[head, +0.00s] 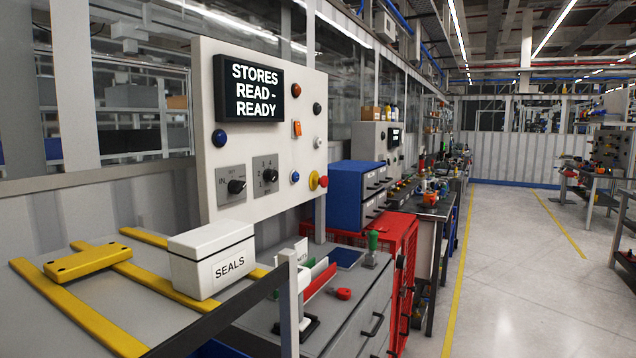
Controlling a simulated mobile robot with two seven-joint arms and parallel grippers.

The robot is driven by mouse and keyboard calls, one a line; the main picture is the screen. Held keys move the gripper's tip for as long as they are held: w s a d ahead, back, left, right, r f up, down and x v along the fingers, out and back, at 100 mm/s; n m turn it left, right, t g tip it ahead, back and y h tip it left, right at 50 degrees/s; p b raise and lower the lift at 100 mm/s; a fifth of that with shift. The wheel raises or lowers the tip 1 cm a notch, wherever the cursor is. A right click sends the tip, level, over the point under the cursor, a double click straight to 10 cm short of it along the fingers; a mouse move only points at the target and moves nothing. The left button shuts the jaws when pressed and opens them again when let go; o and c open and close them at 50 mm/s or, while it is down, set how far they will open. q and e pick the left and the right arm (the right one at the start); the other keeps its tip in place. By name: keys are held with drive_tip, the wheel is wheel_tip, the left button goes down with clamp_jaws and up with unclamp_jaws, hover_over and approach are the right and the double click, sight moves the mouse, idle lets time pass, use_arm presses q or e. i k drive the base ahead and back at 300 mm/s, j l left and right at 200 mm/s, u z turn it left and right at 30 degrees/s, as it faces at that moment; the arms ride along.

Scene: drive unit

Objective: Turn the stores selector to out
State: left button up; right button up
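A light panel (222,75) stands upright at the left centre. Its black display (252,88) reads "STORES READ - READY". Low on the panel is a selector (236,186) with a black knob on a grey plate. "IN" is legible to the left of the knob; any marking on its right is too small to read. The knob's exact pointing is hard to tell. To its right is a second black knob selector (270,175) with numbers around it. Neither of my grippers is in view.
The panel also carries several coloured buttons and an orange rocker switch (297,128). A white box marked "SEALS" (212,258) and a yellow block (88,262) sit on the bench in front. Blue drawers (352,193) stand behind. The aisle floor (520,270) at right is clear.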

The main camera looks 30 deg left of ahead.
sight(235, 186)
drive_tip(key=i+u, duration=0.15)
drive_tip(key=i, duration=0.35)
drive_tip(key=i+l+u, duration=0.1)
drive_tip(key=i, duration=0.35)
drive_tip(key=i+l+u, duration=0.15)
drive_tip(key=i, duration=0.3)
drive_tip(key=l, duration=0.1)
